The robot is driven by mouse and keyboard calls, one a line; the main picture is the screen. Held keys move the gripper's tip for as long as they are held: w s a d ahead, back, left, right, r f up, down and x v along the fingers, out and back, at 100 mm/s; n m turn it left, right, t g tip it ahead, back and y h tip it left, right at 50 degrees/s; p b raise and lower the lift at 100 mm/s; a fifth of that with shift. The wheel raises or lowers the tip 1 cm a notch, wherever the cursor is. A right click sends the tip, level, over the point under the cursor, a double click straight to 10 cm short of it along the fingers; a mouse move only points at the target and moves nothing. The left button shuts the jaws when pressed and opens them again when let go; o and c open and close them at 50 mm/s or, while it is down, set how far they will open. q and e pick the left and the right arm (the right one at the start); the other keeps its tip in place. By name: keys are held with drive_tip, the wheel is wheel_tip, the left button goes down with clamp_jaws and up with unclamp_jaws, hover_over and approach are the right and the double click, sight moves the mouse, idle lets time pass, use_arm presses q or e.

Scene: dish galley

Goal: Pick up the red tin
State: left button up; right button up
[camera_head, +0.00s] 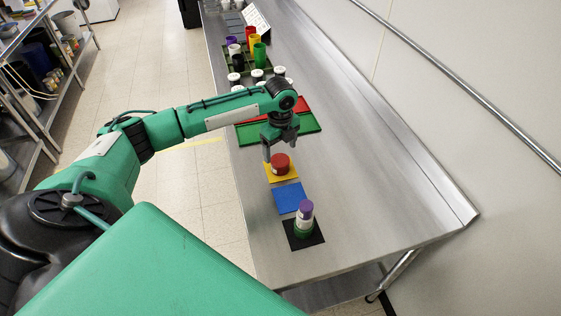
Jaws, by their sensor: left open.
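The red tin (281,165) stands upright on a yellow square mat (284,178) on the steel counter. My left gripper (280,150) points down, open and empty, just above and behind the red tin. One finger shows at the tin's left; whether it touches the tin I cannot tell. My right gripper is not in view.
A blue mat (289,198) lies in front, bare. On a black mat (318,239) stands a stack of green, white and purple tins (304,217). Green (305,125) and red trays lie behind my gripper. Several tins (258,75) stand farther back. The counter's right side is clear.

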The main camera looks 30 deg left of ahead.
sight(280, 160)
use_arm(q)
wheel_tip(280, 160, down, 3)
drive_tip(key=shift+r+p, duration=0.1)
drive_tip(key=shift+p, duration=0.7)
wheel_tip(280, 160, down, 4)
drive_tip(key=shift+r+p, duration=0.1)
drive_tip(key=shift+p, duration=0.45)
drive_tip(key=c, duration=1.2)
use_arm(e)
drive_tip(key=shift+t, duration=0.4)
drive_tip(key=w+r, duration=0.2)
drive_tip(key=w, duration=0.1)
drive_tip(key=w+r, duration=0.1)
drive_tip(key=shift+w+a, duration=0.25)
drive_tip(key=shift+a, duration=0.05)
use_arm(q)
drive_tip(key=shift+r, duration=0.1)
